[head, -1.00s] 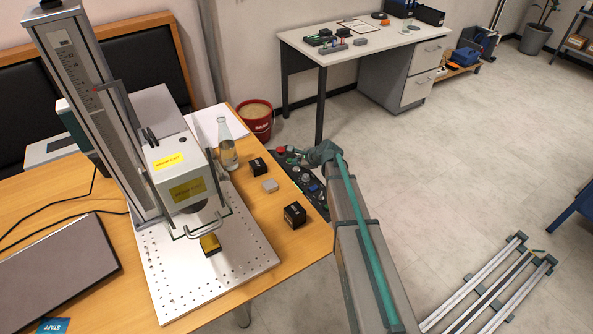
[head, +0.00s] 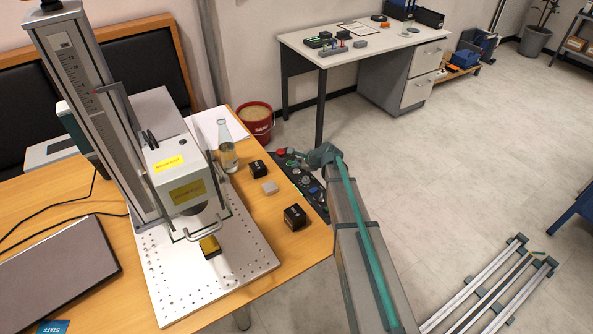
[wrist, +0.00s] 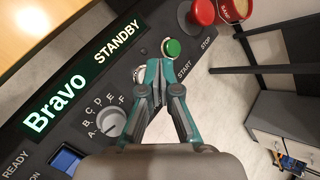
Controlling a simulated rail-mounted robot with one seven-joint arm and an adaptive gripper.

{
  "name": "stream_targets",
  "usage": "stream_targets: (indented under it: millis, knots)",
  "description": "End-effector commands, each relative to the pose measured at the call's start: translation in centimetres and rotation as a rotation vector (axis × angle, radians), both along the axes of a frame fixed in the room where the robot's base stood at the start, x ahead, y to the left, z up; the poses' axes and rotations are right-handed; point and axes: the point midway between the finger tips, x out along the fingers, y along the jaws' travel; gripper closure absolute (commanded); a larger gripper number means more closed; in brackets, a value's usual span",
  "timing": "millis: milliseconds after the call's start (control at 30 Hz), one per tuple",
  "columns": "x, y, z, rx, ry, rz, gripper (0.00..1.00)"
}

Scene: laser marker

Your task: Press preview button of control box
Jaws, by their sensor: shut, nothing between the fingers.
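The black control box (head: 316,200) is beside the right edge of the wooden table. In the wrist view its panel (wrist: 75,95) has a display reading "Bravo STANDBY" (wrist: 85,65), a green START button (wrist: 171,48), a red STOP button (wrist: 203,12), an A–F knob (wrist: 111,122) and a blue switch (wrist: 65,159). My gripper (wrist: 152,78) is shut and empty, its fingertips over the panel between display and START button. A silver round part (wrist: 138,74) shows partly behind the fingertips. No preview label is readable; contact cannot be told. The gripper also shows in the head view (head: 299,158).
The laser marker (head: 180,170) stands on its perforated plate (head: 165,280). A glass flask (head: 228,155) and small black boxes (head: 294,217) are on the table near the control box. A red bucket (head: 257,125) is behind. The floor at right is mostly open.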

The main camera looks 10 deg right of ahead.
Motion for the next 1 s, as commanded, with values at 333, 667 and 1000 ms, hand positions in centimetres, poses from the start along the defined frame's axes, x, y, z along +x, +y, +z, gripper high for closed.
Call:
stream_targets:
  millis: [333,667,1000]
  knots:
    - [0.00,0.00,-0.02,0.000,0.000,0.000,1.00]
    - [0.00,0.00,-0.91,0.000,0.000,0.000,1.00]
    - [0.01,0.01,-0.92,0.000,0.000,0.000,1.00]
